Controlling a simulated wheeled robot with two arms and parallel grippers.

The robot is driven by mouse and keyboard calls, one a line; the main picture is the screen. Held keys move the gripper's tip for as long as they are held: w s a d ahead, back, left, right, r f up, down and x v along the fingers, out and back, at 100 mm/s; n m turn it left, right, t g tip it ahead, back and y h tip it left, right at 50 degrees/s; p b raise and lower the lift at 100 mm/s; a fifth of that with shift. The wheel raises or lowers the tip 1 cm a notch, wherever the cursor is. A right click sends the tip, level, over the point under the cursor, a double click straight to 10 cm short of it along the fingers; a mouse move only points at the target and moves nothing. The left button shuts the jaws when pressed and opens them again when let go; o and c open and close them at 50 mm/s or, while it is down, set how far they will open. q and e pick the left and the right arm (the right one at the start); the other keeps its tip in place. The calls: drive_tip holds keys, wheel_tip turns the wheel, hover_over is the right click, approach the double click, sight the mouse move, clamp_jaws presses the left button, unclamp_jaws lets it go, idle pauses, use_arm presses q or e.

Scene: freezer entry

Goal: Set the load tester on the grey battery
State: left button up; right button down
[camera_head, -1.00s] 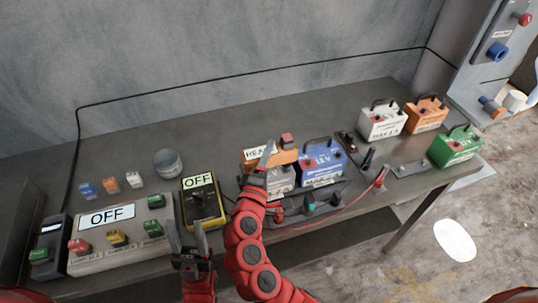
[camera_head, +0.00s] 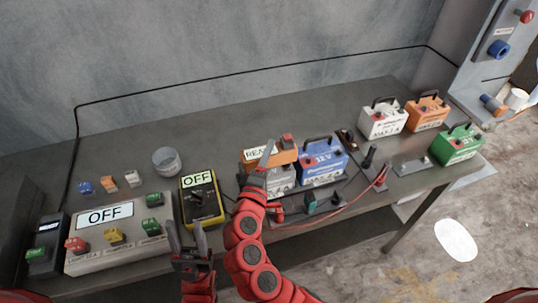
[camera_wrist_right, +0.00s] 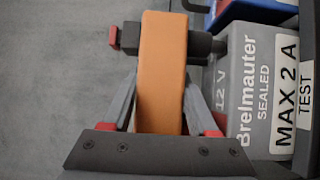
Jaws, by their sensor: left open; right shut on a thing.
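The load tester (camera_head: 284,157) is an orange block with a pale display and a red-topped part at its end. My right gripper (camera_head: 268,158) is shut on it; the right wrist view shows the orange body (camera_wrist_right: 162,75) between both fingers. The grey battery (camera_head: 283,180), marked 12 V and MAX 2 A, is directly under the tester in the head view. It also shows in the right wrist view (camera_wrist_right: 250,60), close beside the orange body; I cannot tell whether they touch. My left gripper (camera_head: 187,240) is open and empty in front of the yellow meter.
A blue battery (camera_head: 322,165) stands just right of the grey one. White (camera_head: 383,121), orange (camera_head: 428,112) and green (camera_head: 458,147) batteries stand further right. A yellow meter (camera_head: 202,200) and a switch panel (camera_head: 105,236), both reading OFF, are at left. Cables lie along the front.

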drive_tip(key=shift+f+b, duration=0.8)
drive_tip(key=shift+f, duration=0.05)
drive_tip(key=shift+c, duration=0.5)
unclamp_jaws()
drive_tip(key=b+v, duration=0.4)
drive_tip(key=v, duration=1.3)
drive_tip(key=shift+s+b, duration=0.3)
drive_tip(key=shift+r, duration=0.1)
